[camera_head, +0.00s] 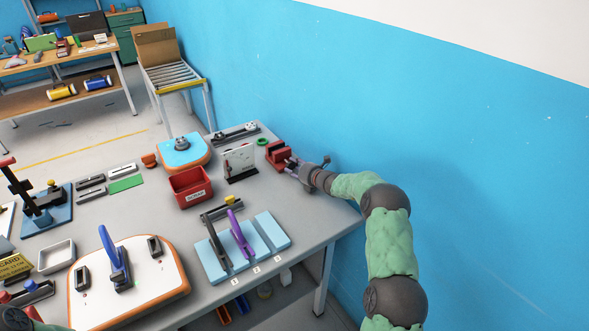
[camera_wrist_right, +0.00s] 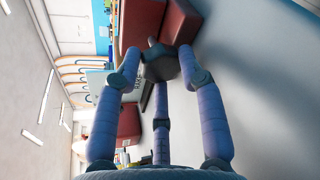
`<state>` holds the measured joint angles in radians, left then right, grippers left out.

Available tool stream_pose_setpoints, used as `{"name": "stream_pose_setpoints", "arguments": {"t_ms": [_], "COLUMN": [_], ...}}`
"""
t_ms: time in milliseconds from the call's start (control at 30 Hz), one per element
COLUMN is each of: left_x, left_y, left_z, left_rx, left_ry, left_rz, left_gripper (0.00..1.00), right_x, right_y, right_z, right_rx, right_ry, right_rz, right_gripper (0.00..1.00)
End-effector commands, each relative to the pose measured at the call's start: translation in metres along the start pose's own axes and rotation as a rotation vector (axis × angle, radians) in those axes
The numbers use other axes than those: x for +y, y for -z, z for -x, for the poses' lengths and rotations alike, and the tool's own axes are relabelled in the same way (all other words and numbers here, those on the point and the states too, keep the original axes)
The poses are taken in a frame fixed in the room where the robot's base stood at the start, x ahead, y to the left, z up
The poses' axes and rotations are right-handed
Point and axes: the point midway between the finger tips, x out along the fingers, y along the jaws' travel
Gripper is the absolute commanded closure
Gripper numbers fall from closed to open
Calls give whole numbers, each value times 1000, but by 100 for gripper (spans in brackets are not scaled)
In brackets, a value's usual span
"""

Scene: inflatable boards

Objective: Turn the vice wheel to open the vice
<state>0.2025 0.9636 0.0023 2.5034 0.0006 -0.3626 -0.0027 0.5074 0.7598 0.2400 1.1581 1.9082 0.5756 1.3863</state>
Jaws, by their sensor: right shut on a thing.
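The red vice (camera_head: 278,153) stands at the far right corner of the grey table, near the blue wall. In the right wrist view its red body (camera_wrist_right: 168,22) fills the top middle. The dark vice wheel (camera_wrist_right: 161,64) sits in front of the body, between the fingertips of my right gripper (camera_wrist_right: 160,68). My right gripper (camera_head: 297,169) is shut on the wheel, and its fingers hide part of it. In the head view the gripper covers most of the wheel.
Left of the vice stand a white upright panel (camera_head: 239,160) and a red bin (camera_head: 190,187). Light blue boards (camera_head: 271,229) with a purple-handled tool lie nearer. A white inflatable board (camera_head: 150,290) lies at the front left. The blue wall closes off the right side.

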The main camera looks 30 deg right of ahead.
Motion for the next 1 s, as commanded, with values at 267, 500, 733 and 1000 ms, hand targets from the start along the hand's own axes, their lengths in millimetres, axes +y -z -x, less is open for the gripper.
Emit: {"name": "stream_pose_setpoints", "arguments": {"t_ms": [267, 500, 733, 1000], "left_x": [-11, -24, -30, -31], "left_y": [1, 2, 3, 3], "left_z": [-32, -66, -83, -86], "left_rx": [0, -1, 0, 0], "left_ry": [0, 0, 0, 0], "left_rz": [0, 0, 0, 0], "left_gripper": [60, 60, 60, 60], "right_x": [-2, -3, -1, 0], "right_y": [8, 11, 11, 11], "right_z": [-2, -3, -2, -2], "right_rx": [-14, -34, -47, -56], "right_ry": [39, 84, 120, 147], "right_rz": [145, 305, 432, 526], "right_gripper": [93, 93, 93, 93]}}
